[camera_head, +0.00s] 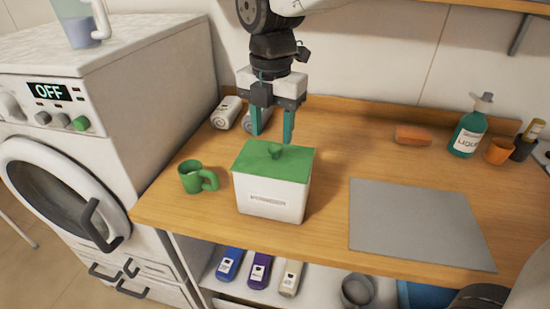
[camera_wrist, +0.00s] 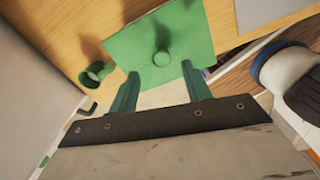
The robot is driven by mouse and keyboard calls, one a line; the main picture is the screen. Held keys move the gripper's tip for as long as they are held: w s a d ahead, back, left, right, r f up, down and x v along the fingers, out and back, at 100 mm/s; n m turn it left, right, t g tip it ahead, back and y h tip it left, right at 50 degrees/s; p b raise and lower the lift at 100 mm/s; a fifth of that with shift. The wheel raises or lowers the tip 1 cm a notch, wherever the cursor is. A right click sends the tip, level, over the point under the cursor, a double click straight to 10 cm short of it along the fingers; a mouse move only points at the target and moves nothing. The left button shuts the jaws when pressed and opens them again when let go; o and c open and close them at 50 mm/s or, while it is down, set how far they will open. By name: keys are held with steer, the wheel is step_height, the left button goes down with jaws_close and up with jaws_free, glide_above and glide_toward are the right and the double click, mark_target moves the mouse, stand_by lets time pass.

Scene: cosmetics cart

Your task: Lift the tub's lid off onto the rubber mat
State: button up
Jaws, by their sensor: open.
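The tub (camera_head: 270,197) is a white box with a label on its front, standing on the wooden counter. Its green lid (camera_head: 262,160) lies on top, with a small knob (camera_head: 275,151) at the middle. The lid (camera_wrist: 135,45) and its knob (camera_wrist: 162,58) also show in the wrist view. My gripper (camera_head: 272,138) is open and empty, pointing down above the back of the lid. In the wrist view its two green fingers (camera_wrist: 158,82) are spread, with the knob ahead of and between them. The grey rubber mat (camera_head: 415,222) lies flat and bare to the right of the tub.
A green mug (camera_head: 192,178) stands close to the left of the tub. White rolled items (camera_head: 227,112) lie behind it. Counter between tub and mat is clear.

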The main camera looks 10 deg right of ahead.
mark_target(275, 148)
steer(key=f, duration=0.4)
steer(key=shift+d+f, duration=0.25)
steer(key=shift+f, duration=0.05)
steer(key=c, duration=1.1)
steer(key=shift+o, duration=0.2)
steer(key=shift+r, duration=0.1)
